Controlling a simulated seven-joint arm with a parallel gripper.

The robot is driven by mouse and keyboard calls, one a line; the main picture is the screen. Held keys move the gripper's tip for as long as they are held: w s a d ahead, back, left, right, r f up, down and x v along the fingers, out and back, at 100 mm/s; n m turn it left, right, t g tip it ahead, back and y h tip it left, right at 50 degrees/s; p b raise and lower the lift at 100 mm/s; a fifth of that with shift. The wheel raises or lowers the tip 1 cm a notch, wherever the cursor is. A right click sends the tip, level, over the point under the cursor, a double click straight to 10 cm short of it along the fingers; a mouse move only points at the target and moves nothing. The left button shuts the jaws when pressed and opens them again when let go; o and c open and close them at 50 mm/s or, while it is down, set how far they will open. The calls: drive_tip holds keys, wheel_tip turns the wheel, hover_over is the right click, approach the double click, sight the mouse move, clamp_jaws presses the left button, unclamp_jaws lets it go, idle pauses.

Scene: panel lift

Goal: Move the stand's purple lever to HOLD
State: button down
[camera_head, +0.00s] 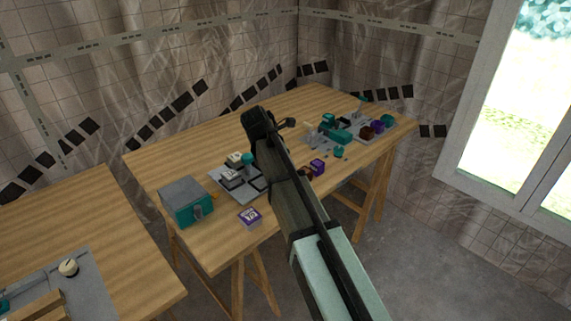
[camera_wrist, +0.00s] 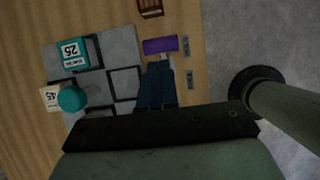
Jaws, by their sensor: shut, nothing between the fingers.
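In the wrist view, a purple bar (camera_wrist: 160,45), which looks like the lever, lies just beyond my fingertips. Two small grey plates (camera_wrist: 186,45) sit to its right; any markings on them are too small to read, so I cannot tell which is HOLD. My gripper (camera_wrist: 158,68) is shut and empty, its dark blue fingers side by side with their tips close below the bar; I cannot tell whether they touch it.
A grey tiled board (camera_wrist: 93,88) lies left of my fingers, with a teal block marked 25 (camera_wrist: 75,52) and a teal knob (camera_wrist: 72,98) on it.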

wheel_tip(320, 180, up, 10)
drive_tip(key=s+a, duration=0.1)
drive_tip(key=s+d+f+m+g, duration=0.15)
drive_tip(key=d+f+m, duration=0.25)
drive_tip(key=f, duration=0.4)
drive_tip(key=s+d+f+m+y, duration=0.1)
drive_tip(key=s+d+f+m, duration=0.1)
drive_tip(key=d+f+m, duration=0.35)
drive_tip(key=s+d+f+m+g, duration=0.1)
drive_tip(key=s+d+f+m, duration=0.1)
drive_tip(key=f, duration=0.7)
drive_tip(key=s+d+f+m+y, duration=0.1)
drive_tip(key=s+d+f+m, duration=0.5)
drive_tip(key=f, duration=0.3)
drive_tip(key=s+d+f+m+y, duration=0.1)
drive_tip(key=s+d+f+m, duration=0.3)
drive_tip(key=s+f+m, duration=0.4)
drive_tip(key=s+f+g, duration=0.4)
drive_tip(key=s+f, duration=0.7)
drive_tip(key=s, duration=0.4)
drive_tip(key=s+f+m+g, duration=0.1)
drive_tip(key=s+f+g, duration=0.3)
drive_tip(key=s+f, duration=0.8)
drive_tip(key=s+d, duration=0.1)
drive_tip(key=s, duration=0.2)
drive_tip(key=shift+s+y, duration=0.25)
drive_tip(key=shift+y, duration=0.05)
drive_tip(key=c, duration=1.8)
unclamp_jaws()
drive_tip(key=shift+m, duration=0.25)
